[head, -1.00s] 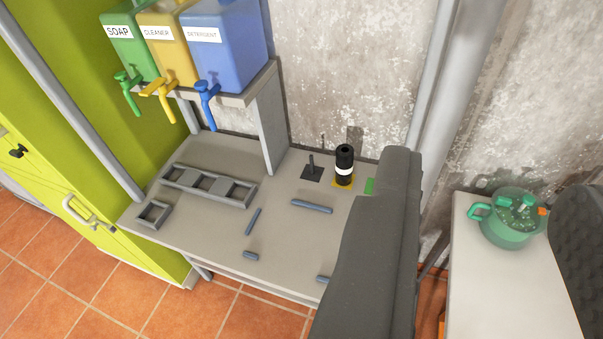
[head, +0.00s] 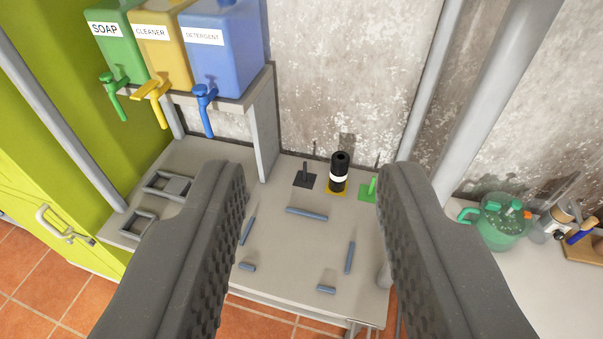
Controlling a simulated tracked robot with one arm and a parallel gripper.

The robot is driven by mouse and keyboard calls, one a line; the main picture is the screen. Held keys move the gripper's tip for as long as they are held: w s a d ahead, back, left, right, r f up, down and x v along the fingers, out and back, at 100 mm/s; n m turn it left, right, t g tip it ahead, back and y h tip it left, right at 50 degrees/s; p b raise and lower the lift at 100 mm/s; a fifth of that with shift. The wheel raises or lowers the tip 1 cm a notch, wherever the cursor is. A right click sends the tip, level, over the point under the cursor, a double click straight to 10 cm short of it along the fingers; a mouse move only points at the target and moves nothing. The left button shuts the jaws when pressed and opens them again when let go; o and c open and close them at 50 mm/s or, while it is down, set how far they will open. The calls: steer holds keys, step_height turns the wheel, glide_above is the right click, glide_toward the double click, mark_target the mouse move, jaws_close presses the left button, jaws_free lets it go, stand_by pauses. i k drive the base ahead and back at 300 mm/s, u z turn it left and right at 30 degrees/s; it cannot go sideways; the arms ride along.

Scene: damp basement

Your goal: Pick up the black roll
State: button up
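The black roll (head: 339,163) stands upright at the back of the grey table, with a white band around its lower half. It sits on a yellow square (head: 334,193), likely on a post that the roll hides. My gripper (head: 312,182) is open, its two dark ridged fingers wide apart on either side of the picture. The roll shows in the gap between the fingers, farther off than they are, and nothing is held.
A black post (head: 304,178) stands left of the roll and a green post (head: 372,187) right of it. Soap, cleaner and detergent jugs (head: 222,45) sit on a shelf at upper left. Low blue-grey bars (head: 307,212) lie on the table. A green pot (head: 497,226) stands at right.

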mark_target(340, 162)
steer(key=u, duration=0.05)
steer(key=i, duration=1)
steer(key=z, duration=0.05)
